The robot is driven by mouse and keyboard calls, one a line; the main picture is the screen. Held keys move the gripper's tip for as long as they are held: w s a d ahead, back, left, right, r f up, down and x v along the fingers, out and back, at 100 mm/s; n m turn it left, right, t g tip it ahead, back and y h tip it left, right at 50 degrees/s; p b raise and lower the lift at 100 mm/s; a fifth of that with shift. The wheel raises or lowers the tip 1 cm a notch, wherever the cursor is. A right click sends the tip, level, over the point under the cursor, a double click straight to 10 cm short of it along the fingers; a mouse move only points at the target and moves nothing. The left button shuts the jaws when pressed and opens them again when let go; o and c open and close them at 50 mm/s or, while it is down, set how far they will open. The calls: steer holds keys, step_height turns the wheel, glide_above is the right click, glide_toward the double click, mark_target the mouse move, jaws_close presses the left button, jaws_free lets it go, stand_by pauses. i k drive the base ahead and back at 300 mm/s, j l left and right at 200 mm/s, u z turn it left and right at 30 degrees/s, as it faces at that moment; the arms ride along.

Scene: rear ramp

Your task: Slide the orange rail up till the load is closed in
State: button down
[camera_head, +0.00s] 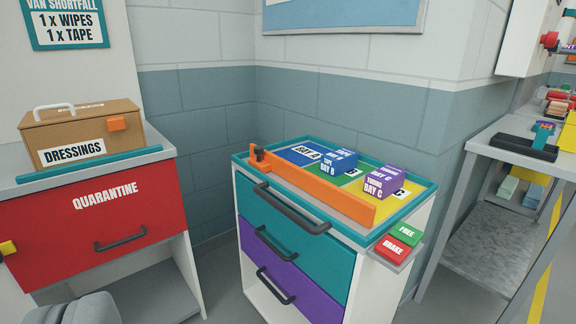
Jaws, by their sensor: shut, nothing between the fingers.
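The orange rail (315,188) lies across the top tray of a cart (436,187), a little behind its front rim, with a dark knob (258,153) at its left end. The blue bay A (303,153) at the left is empty.
Green FREE (406,232) and red BRAKE (398,248) pads sit at the cart's right side. Black drawer handles (290,208) stick out in front. A red quarantine cabinet (100,222) with a dressings box (80,135) stands left; a cluttered grey bench (487,140) stands right.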

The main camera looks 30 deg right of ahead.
mark_target(358, 209)
steer(key=i+j+z, duration=0.1)
steer(key=i, duration=0.45)
steer(key=i+j, duration=0.15)
steer(key=i, duration=0.4)
steer(key=z, duration=0.05)
